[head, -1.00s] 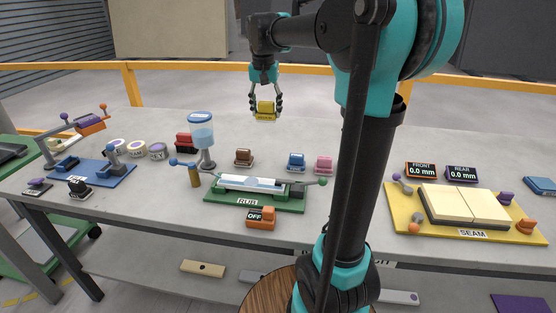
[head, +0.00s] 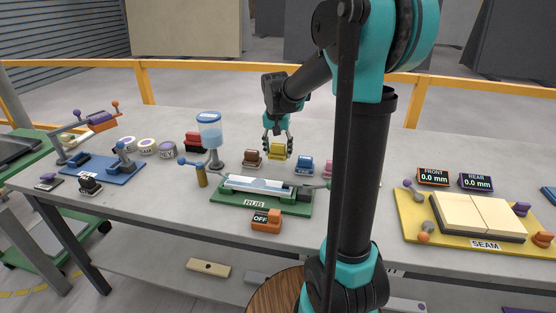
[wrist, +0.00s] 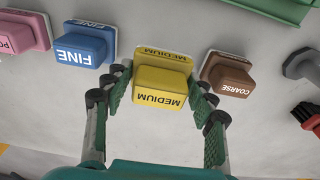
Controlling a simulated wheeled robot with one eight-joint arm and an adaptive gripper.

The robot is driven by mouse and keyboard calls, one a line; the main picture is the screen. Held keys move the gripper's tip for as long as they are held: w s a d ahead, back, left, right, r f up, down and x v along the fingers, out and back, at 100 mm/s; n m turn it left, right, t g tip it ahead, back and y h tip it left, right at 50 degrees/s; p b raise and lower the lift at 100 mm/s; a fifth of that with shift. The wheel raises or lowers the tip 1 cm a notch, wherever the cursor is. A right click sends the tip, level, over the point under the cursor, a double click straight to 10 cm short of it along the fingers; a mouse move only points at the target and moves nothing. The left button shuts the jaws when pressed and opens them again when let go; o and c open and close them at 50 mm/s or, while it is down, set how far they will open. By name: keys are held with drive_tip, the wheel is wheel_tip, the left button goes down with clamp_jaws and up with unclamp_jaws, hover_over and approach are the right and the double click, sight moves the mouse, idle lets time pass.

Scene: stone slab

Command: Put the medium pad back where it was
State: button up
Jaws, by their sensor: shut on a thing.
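The yellow medium pad (head: 278,152) is between the fingers of my gripper (head: 277,146), between the brown coarse pad (head: 252,158) and the blue fine pad (head: 304,164). In the wrist view the medium pad (wrist: 160,88) shows its MEDIUM label upside down, with a finger of my gripper (wrist: 160,92) shut on each side. The coarse pad (wrist: 228,75) is to its right there and the fine pad (wrist: 84,45) to its left. The medium pad is at or just above the slab; I cannot tell whether it touches.
A pink pad (head: 329,170) stands right of the fine pad. The green RUB fixture (head: 262,204) is in front of the row. The blue-lidded dispenser (head: 209,131) and a red brush (head: 194,140) stand to the left. The slab behind the row is clear.

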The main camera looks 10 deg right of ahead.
sight(278, 153)
drive_tip(key=shift+f, duration=2)
drive_tip(key=shift+f, duration=0.15)
drive_tip(key=o, duration=1.5)
drive_tip(key=shift+c, duration=0.2)
drive_tip(key=r, duration=0.4)
drive_tip(key=s+r, duration=0.1)
drive_tip(key=r, duration=0.7)
drive_tip(key=shift+s+a+r, duration=0.15)
drive_tip(key=shift+s+a, duration=0.05)
drive_tip(key=shift+a, duration=0.15)
